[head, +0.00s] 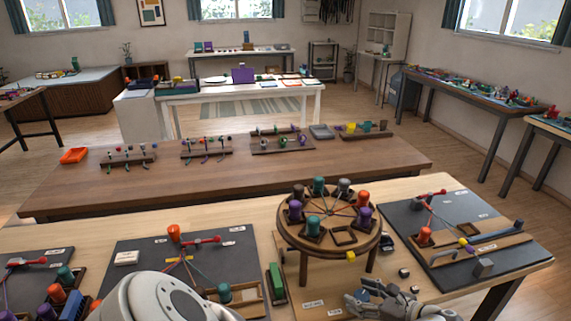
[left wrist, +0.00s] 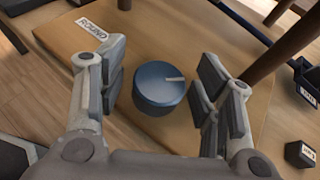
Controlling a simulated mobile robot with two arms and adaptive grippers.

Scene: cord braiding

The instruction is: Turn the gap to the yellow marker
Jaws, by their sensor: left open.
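The round braiding stand (head: 287,238) is a brown disc on legs, with several coloured bobbins around it and cords meeting at its middle. The gap (head: 344,235) is an empty square slot at the disc's front. The yellow marker (head: 351,255) sits at the front rim, close to the gap and roughly in line with it. A blue knob with a pale line (left wrist: 158,88) stands on the board below. My left gripper (head: 362,300) is open, low in front of the stand; its fingers (left wrist: 161,92) are on both sides of the knob, apparently apart from it. My right gripper is out of view.
A ROUND label (left wrist: 91,29) lies beside the knob. Stand legs (left wrist: 291,41) rise close by. Small dark blocks (head: 404,273) lie to the right. A dark board (head: 447,262) with cords is further right, and a green block (head: 276,283) is left of the stand.

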